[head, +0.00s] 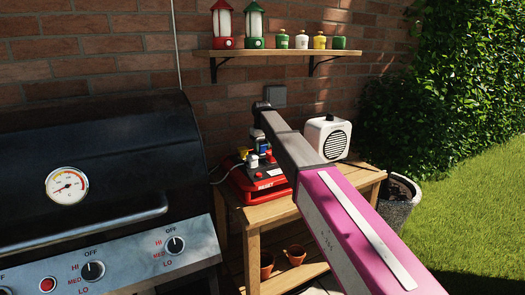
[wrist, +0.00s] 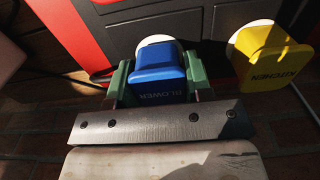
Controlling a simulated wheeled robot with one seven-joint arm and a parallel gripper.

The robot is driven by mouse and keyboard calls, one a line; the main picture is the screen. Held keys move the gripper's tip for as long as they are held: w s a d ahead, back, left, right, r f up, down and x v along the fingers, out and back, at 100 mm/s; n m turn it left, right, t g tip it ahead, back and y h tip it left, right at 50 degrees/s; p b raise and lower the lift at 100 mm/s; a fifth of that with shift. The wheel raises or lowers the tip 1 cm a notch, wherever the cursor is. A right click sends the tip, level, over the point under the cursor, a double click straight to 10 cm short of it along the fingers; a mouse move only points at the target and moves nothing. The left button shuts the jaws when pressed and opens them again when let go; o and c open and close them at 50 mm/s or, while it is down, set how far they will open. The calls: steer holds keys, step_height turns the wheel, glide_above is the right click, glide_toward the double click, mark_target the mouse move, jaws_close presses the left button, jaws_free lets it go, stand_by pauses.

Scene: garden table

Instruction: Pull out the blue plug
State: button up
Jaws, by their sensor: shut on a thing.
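The blue plug (wrist: 158,65), marked BLOWER, sits between the two green fingers of my gripper (wrist: 158,78) in the wrist view. The fingers are shut on its two sides. A pale round socket shows just behind the plug, on a black panel with red edges. I cannot tell whether there is a gap between plug and socket. In the head view my arm reaches to the red power box (head: 240,184), marked RESET, on the wooden table. My gripper is small and partly hidden there.
A yellow plug (wrist: 266,52), marked KITCHEN, stands close to the right of my gripper. A white speaker (head: 326,137) stands on the table (head: 275,211) behind my arm. A black grill (head: 100,150) is at the left. A shelf (head: 280,52) with lanterns hangs above.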

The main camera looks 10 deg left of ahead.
mark_target(262, 144)
steer(key=shift+r, duration=2.75)
